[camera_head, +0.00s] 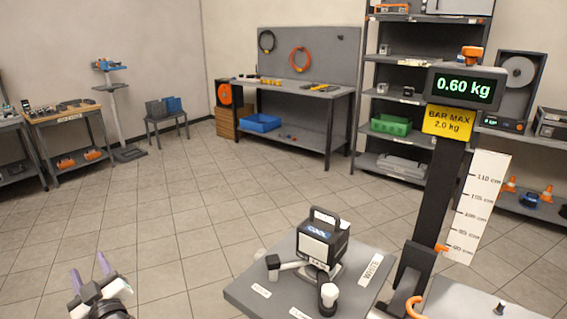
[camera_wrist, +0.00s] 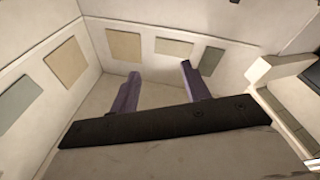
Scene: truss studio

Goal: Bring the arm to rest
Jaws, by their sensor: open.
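My gripper (camera_head: 90,271) is at the lower left of the head view, with its two purple fingers pointing up and spread apart. In the wrist view the fingers (camera_wrist: 160,72) stand apart with nothing between them. My gripper is left of the grey table (camera_head: 243,292) and clear of it. On that table stands a black and white lamp-like device (camera_head: 318,246) with a handle and a blue "COOL" label. Smaller black and white fixtures (camera_head: 327,296) are beside it.
A dark post carries a display (camera_head: 465,88) reading 0.60 kg and a yellow "BAR MAX 2.0 kg" sign (camera_head: 447,123). A white height scale (camera_head: 478,208) is beside it. A workbench (camera_head: 340,96) and shelves stand behind. The tiled floor (camera_head: 150,215) is open around my gripper.

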